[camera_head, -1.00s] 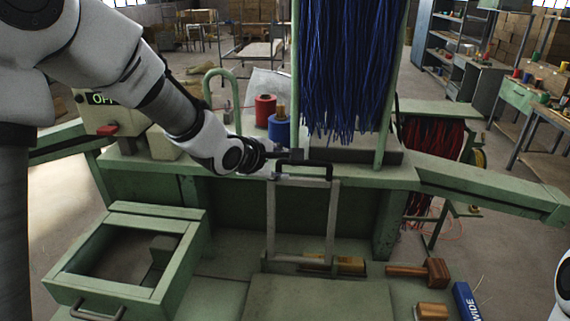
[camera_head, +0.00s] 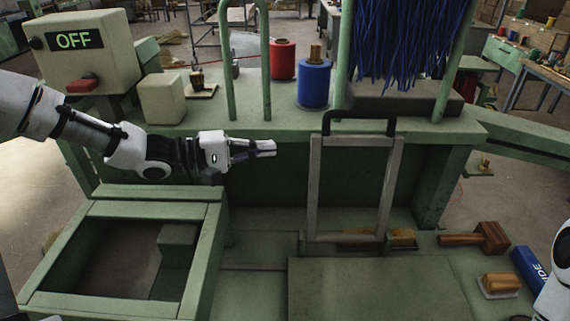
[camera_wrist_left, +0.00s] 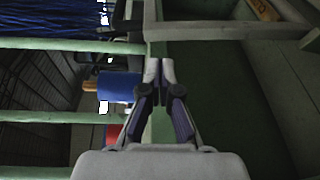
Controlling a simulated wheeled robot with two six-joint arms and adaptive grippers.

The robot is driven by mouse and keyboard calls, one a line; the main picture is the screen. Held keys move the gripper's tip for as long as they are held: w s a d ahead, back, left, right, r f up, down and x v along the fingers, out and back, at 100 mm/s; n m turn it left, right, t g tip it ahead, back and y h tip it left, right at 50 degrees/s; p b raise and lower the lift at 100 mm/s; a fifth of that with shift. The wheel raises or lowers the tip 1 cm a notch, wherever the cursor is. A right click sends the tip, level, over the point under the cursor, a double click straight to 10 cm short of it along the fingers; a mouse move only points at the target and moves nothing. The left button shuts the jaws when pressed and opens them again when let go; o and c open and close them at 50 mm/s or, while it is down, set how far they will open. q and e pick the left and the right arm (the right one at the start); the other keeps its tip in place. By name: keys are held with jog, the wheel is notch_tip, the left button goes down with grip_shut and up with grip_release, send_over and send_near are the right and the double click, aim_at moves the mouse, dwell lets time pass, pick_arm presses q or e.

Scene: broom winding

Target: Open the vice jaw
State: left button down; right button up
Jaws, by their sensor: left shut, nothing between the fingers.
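A grey upright frame with a black handle (camera_head: 358,117) on top stands at the front of the green bench in the head view; it looks like the vice's moving part, though I cannot tell for sure. My left gripper (camera_head: 274,147) is shut and empty. It hangs in front of the bench edge, left of the frame and apart from the handle. In the left wrist view its fingertips (camera_wrist_left: 159,70) are together with nothing between them. My right gripper is out of view; only a white piece of that arm shows at the right edge.
A green hoop (camera_head: 246,60), a red spool (camera_head: 283,62) and a blue spool (camera_head: 314,85) stand on the bench. An OFF box (camera_head: 85,50) is at left. An open green drawer (camera_head: 200,245) lies below my left arm. A wooden mallet (camera_head: 488,238) lies at right.

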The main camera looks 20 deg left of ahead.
pick_arm(q)
notch_tip(320, 180, down, 4)
jog(key=a+n+b, duration=0.1)
jog(key=a, duration=0.1)
jog(key=r+x, duration=0.1)
jog(key=x, duration=0.9)
jog(key=shift+d+t, duration=0.15)
jog(key=shift+t, duration=0.25)
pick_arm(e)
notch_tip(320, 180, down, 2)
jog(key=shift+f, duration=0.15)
pick_arm(q)
jog(key=shift+w+f, duration=0.1)
jog(key=shift+s+d+r+p, duration=0.1)
jog(key=shift+s+d+p, duration=0.1)
jog(key=shift+s+p, duration=0.25)
jog(key=shift+s+d+r+p, duration=0.15)
jog(key=shift+s+d+p, duration=0.05)
jog(key=shift+s+p, duration=0.2)
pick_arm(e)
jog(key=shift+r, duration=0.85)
